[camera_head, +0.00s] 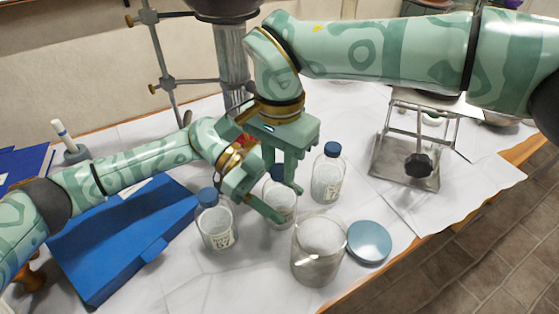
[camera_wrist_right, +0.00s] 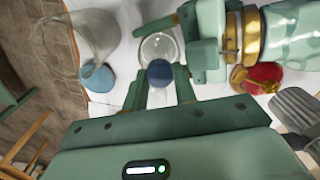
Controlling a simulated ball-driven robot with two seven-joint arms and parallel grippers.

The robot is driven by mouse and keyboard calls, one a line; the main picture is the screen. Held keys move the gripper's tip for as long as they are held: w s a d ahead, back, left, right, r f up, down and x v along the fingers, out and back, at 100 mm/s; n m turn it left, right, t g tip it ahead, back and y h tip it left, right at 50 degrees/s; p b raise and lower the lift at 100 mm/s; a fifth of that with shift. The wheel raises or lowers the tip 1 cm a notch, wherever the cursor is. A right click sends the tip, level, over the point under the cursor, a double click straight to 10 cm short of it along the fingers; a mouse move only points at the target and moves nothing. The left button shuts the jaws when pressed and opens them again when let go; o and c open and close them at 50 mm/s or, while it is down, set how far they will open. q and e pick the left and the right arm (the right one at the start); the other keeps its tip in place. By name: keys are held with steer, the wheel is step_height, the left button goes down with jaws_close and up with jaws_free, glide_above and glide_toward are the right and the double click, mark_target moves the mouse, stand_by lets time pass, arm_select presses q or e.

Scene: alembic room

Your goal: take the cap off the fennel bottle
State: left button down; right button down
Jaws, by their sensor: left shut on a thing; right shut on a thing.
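Three clear glass bottles with blue caps stand on the white-covered table; their labels are too small to read. The middle bottle (camera_head: 283,211) is between my two grippers. My left gripper (camera_head: 284,205) is shut around its body from the left. My right gripper (camera_head: 279,176) points down from above, shut on its blue cap (camera_head: 278,172). In the right wrist view the cap (camera_wrist_right: 159,73) sits between the right fingers, with the clear bottle (camera_wrist_right: 157,46) beyond it. The cap looks at the bottle's top; I cannot tell whether it is loose.
The left bottle (camera_head: 217,231) and right bottle (camera_head: 327,182) stand close on either side. A large open glass jar (camera_head: 318,262) and a blue lid (camera_head: 369,243) are in front. A blue case (camera_head: 120,245) lies left; a metal lab jack (camera_head: 405,165) stands right.

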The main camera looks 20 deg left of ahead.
steer(key=shift+w+r, duration=0.1)
stand_by(0.3)
steer(key=shift+r, duration=0.95)
steer(key=shift+r, duration=0.1)
steer(key=shift+r, duration=2)
arm_select(q)
steer(key=shift+c, duration=1.5)
jaws_free()
